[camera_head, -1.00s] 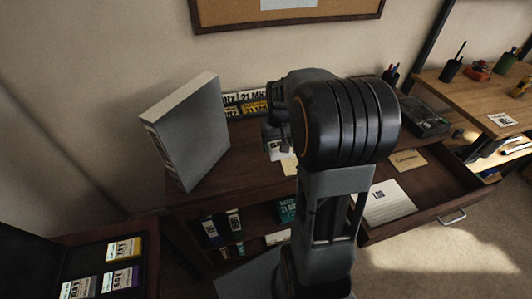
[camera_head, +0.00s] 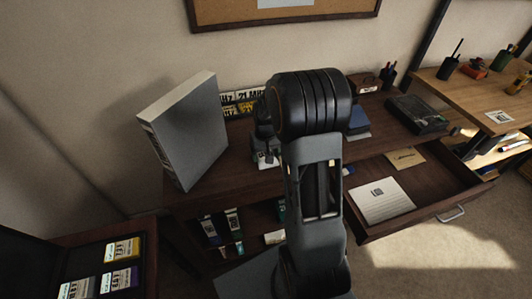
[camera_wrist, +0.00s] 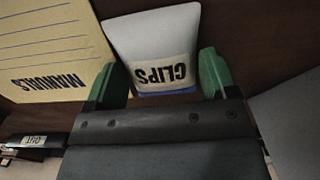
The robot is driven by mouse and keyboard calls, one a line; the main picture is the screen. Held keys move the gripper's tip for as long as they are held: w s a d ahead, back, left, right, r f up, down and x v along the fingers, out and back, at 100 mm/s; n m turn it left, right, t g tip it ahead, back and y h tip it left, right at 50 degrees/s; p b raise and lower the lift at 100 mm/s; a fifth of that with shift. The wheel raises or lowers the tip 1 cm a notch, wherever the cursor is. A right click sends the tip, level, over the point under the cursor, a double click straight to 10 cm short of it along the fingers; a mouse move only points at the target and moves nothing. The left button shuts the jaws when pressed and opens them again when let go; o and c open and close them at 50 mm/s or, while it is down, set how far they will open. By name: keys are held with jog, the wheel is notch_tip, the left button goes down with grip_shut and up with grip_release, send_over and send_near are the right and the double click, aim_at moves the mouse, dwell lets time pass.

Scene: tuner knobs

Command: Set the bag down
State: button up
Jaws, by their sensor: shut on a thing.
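A pale bag with a label reading CLIPS (camera_wrist: 152,32) is between the green fingers of my gripper (camera_wrist: 162,75) in the wrist view. My gripper is shut on it. In the head view my arm hides most of my gripper, and a small white part of what looks like the bag (camera_head: 268,159) shows just below it, over the dark desk (camera_head: 225,178). I cannot tell whether the bag touches the desk top.
A yellow MANUALS folder (camera_wrist: 50,50) lies beside the bag in the wrist view. A tall grey binder (camera_head: 190,130) stands on the desk's left. The drawer (camera_head: 420,210) is open.

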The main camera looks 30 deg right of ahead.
jog(key=shift+f, duration=0.2)
jog(key=o, duration=0.8)
jog(key=shift+r, duration=0.1)
notch_tip(320, 180, up, 12)
jog(key=shift+s+a+r+n+t+p, duration=0.1)
jog(key=shift+s+a+r+n+t, duration=0.35)
jog(key=shift+s+a, duration=1.8)
jog(key=shift+s+a+r+n+t+p, duration=0.1)
jog(key=shift+s+a+r+n+t, duration=0.45)
jog(key=shift+s+a, duration=1.65)
jog(key=shift+s+a+r+n+t+p, duration=0.2)
jog(key=shift+s+a+t, duration=0.8)
jog(key=shift+s, duration=2.2)
jog(key=shift+a+r+g, duration=0.15)
jog(key=shift+a+g, duration=0.1)
jog(key=shift+g, duration=0.05)
